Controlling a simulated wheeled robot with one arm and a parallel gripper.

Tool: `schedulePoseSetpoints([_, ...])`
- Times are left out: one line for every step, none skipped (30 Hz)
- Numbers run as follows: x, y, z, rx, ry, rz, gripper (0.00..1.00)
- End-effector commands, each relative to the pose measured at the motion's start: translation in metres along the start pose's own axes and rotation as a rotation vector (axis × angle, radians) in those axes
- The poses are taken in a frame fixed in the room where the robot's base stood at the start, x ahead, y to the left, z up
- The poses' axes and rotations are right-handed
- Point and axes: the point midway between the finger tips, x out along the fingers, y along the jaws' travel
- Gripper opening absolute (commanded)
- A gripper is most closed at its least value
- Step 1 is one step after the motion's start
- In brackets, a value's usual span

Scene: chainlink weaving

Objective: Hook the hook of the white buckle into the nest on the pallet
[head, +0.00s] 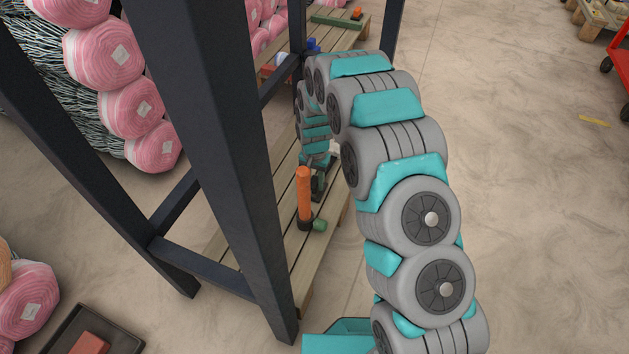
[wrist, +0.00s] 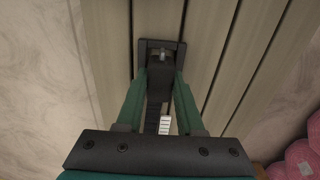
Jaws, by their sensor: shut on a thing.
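My gripper (wrist: 162,82) has its green fingers closed on a dark piece in the wrist view, with a small white ribbed part (wrist: 165,125) behind it between the fingers. I take this to be the white buckle, but its hook cannot be made out. Just beyond the fingertips, a dark square frame (wrist: 146,46) with a small metal pin lies on the pallet (wrist: 210,60); it looks like the nest. Whether the held piece touches it cannot be told. In the head view my gripper (head: 320,178) is low over the pallet (head: 290,262), partly hidden by my arm.
Dark posts (head: 225,140) of a frame stand at the left. Pink-and-white rolls (head: 130,108) are stacked behind them. Bare floor (head: 530,200) lies to the right.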

Motion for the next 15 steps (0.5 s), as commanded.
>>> schedulePoseSetpoints([0.0008,0.0001,0.0,0.0,0.0,0.0,0.0])
schedulePoseSetpoints([0.0012,0.0001,0.0,0.0,0.0,0.0,0.0])
schedulePoseSetpoints([0.0018,0.0001,0.0,0.0,0.0,0.0,0.0])
schedulePoseSetpoints([0.0021,0.0001,0.0,0.0,0.0,0.0,0.0])
schedulePoseSetpoints([0.0026,0.0001,0.0,0.0,0.0,0.0,0.0])
schedulePoseSetpoints([0.0031,0.0001,0.0,0.0,0.0,0.0,0.0])
schedulePoseSetpoints([0.0035,0.0001,0.0,0.0,0.0,0.0,0.0])
schedulePoseSetpoints([0.0039,0.0001,0.0,0.0,0.0,0.0,0.0])
schedulePoseSetpoints([0.0045,0.0001,0.0,0.0,0.0,0.0,0.0])
schedulePoseSetpoints([0.0048,0.0001,0.0,0.0,0.0,0.0,0.0])
schedulePoseSetpoints([0.0052,0.0001,0.0,0.0,0.0,0.0,0.0])
schedulePoseSetpoints([0.0058,0.0001,0.0,0.0,0.0,0.0,0.0])
schedulePoseSetpoints([0.0062,0.0001,-0.0001,0.0,0.0,0.0,0.0])
schedulePoseSetpoints([0.0065,0.0001,-0.0001,0.0,0.0,0.0,0.0])
schedulePoseSetpoints([0.0071,0.0001,0.0,0.0,0.0,0.0,0.0])
